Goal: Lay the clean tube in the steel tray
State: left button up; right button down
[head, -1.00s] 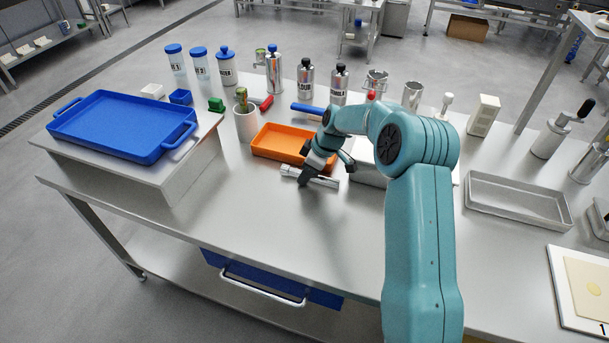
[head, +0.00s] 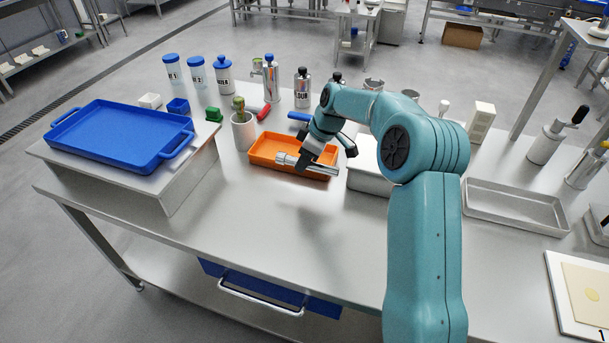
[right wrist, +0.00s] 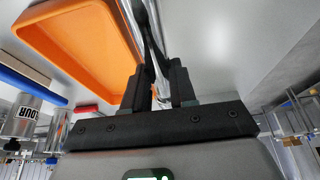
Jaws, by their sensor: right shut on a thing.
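My right gripper (head: 308,166) is shut on the shiny metal tube (head: 287,159) and holds it above the bench, near its middle. In the head view the tube overlaps the near side of the orange tray (head: 262,152). In the right wrist view the tube (right wrist: 148,22) runs up between the fingers (right wrist: 155,72), beside the orange tray (right wrist: 85,45). The empty steel tray (head: 515,208) lies on the bench to the right, beyond my right arm. My left gripper is not in view.
A pale box (head: 368,172) stands just right of the gripper. A white cup (head: 243,132), bottles and metal canisters stand behind. A blue tray (head: 120,135) sits on a raised stand at left. A white board (head: 580,295) lies front right. The bench front is clear.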

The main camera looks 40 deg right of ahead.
notch_tip(320, 180, up, 14)
jog(key=s+d+m+h+p, duration=0.1)
jog(key=s+d+m+h, duration=0.2)
jog(key=m, duration=0.7)
jog(key=s+d+r+m+g+h+p, duration=0.2)
jog(key=s+d+m+g+p, duration=0.4)
jog(key=s+d+m, duration=1.95)
jog(key=s+d+g+p, duration=0.1)
jog(key=s+d, duration=0.2)
jog(key=s, duration=0.6)
jog(key=s+d+g, duration=0.1)
jog(key=s+d, duration=0.1)
jog(key=s, duration=0.8)
jog(key=shift+m+y, duration=0.25)
jog(key=shift+y, duration=0.25)
jog(key=f, duration=0.6)
jog(key=f+b, duration=0.1)
jog(key=f, duration=0.6)
jog(key=s+f+b, duration=0.1)
jog(key=f, duration=0.6)
jog(key=shift+f, duration=0.25)
